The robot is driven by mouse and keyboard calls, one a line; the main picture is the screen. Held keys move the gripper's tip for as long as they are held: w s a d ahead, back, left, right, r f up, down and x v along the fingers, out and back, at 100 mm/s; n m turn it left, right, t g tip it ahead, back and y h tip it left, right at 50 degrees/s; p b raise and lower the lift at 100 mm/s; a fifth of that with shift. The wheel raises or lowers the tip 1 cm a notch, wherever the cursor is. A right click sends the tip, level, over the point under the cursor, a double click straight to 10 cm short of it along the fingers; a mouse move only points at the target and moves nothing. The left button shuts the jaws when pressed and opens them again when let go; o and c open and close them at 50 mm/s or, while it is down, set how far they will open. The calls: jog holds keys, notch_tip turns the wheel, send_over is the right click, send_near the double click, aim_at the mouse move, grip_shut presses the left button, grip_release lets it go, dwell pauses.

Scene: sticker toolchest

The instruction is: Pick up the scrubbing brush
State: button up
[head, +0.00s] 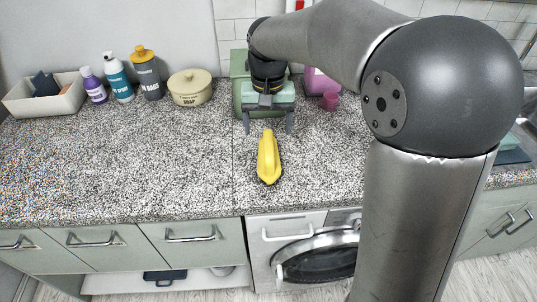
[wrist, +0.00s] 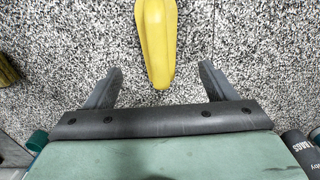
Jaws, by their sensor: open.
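The scrubbing brush (head: 268,158) has a yellow body with a dark underside. It lies on the speckled counter near the middle, its long side pointing toward the front edge. My gripper (head: 268,128) is open and empty, above the counter at the brush's far end. In the wrist view the brush (wrist: 157,40) runs from the top edge down to between the two fingers of my gripper (wrist: 159,82), with a clear gap on both sides. The brush's other end is cut off by the top of that view.
A cream soap pot (head: 190,88), a grey bottle (head: 147,75), a teal bottle (head: 118,78), a purple bottle (head: 93,86) and a white bin (head: 45,100) stand along the back left. A green container (head: 238,75) and a pink container (head: 322,85) stand behind my gripper. The counter left of the brush is clear.

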aim_at(268, 142)
notch_tip(268, 142, down, 9)
jog(key=shift+r+p, duration=0.2)
jog(key=shift+p, duration=0.25)
jog(key=c, duration=1.1)
